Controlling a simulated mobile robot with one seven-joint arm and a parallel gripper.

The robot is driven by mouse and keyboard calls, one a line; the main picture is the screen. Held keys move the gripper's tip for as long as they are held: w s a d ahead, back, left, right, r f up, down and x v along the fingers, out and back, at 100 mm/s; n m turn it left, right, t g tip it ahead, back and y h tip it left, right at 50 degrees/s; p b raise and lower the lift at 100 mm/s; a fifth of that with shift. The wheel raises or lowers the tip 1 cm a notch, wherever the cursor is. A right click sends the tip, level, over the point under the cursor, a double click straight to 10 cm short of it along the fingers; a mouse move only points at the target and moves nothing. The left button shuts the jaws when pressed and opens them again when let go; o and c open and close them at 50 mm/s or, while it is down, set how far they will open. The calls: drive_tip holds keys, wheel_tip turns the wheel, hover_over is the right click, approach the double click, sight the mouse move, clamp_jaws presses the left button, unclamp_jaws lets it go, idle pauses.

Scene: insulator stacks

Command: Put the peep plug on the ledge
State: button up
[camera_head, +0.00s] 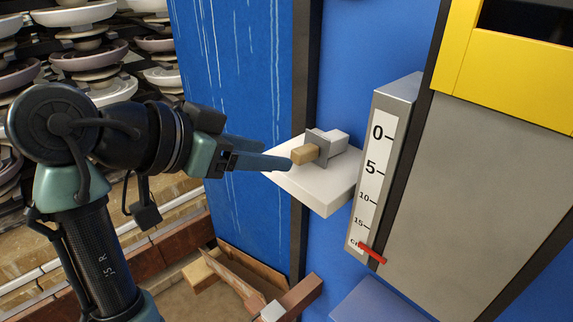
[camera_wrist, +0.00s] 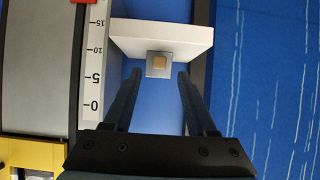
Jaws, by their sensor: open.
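The peep plug (camera_head: 320,147) has a tan stub, a grey square flange and a pale block behind. It rests on top of the white ledge (camera_head: 325,193), stub towards my gripper. My gripper (camera_head: 285,161) is open, its fingertips close to the stub over the ledge's near left edge. In the wrist view, which is upside down, the plug (camera_wrist: 158,64) shows end-on against the ledge (camera_wrist: 162,39). The open fingers (camera_wrist: 159,73) lie on either side of it with gaps, and nothing is held.
A grey cabinet (camera_head: 480,190) with a number scale (camera_head: 372,175) and red pointer (camera_head: 371,253) stands right of the ledge. A dark post (camera_head: 303,80) runs behind the ledge's left side. Insulator stacks (camera_head: 85,55) stand at left. Wooden pieces (camera_head: 240,275) lie below.

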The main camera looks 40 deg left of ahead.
drive_tip(key=v, duration=0.4)
idle(0.7)
